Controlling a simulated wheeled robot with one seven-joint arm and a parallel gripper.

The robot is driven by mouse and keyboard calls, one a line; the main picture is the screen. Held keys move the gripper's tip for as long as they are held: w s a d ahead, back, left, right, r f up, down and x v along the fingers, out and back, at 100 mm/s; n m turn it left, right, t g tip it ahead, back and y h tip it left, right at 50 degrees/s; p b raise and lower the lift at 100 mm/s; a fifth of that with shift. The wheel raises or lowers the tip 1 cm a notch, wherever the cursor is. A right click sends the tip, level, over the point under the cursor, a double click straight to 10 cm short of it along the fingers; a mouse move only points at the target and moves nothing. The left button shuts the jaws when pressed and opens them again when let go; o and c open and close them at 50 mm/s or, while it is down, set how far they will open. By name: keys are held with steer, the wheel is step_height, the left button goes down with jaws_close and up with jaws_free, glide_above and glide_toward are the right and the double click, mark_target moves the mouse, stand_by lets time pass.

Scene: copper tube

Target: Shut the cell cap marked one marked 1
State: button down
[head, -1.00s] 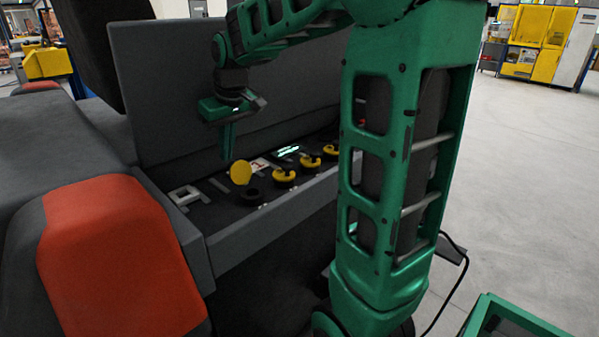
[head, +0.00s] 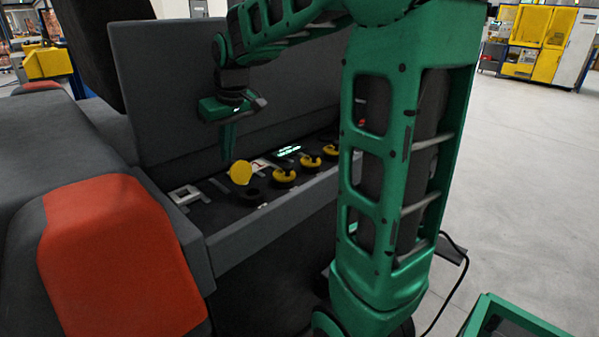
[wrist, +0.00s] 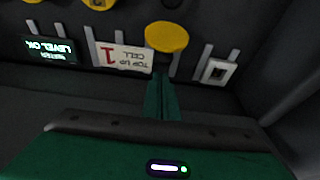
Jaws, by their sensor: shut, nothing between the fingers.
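The yellow cell cap (head: 241,172) stands tilted up, open, above its dark round cell opening (head: 249,196) at the near left end of a row of caps. In the wrist view the raised cap (wrist: 166,37) shows as a yellow disc beside a white label (wrist: 122,57) with a red 1 and the words "top up cell". My gripper (head: 226,157) is shut and empty, pointing down just left of and behind the raised cap. In the wrist view its fingertips (wrist: 161,78) lie just below the cap's edge; I cannot tell whether they touch it.
Several other yellow caps (head: 284,175) sit low in the row to the right. A lit green display (head: 287,151) is behind them. A pale bracket (head: 185,194) lies to the left. A tall grey panel (head: 165,85) rises behind the tray.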

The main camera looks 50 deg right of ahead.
mark_target(241, 166)
steer(key=shift+f, duration=1.5)
steer(key=shift+s, duration=0.2)
steer(key=shift+s+d+f, duration=0.1)
steer(key=shift+s+f, duration=0.05)
steer(key=shift+s, duration=1.1)
steer(key=shift+s+f, duration=0.1)
steer(key=shift+s, duration=1.1)
steer(key=shift+s+r, duration=0.25)
steer(key=shift+s, duration=1.7)
steer(key=shift+s+f, duration=0.1)
steer(key=shift+s, duration=0.2)
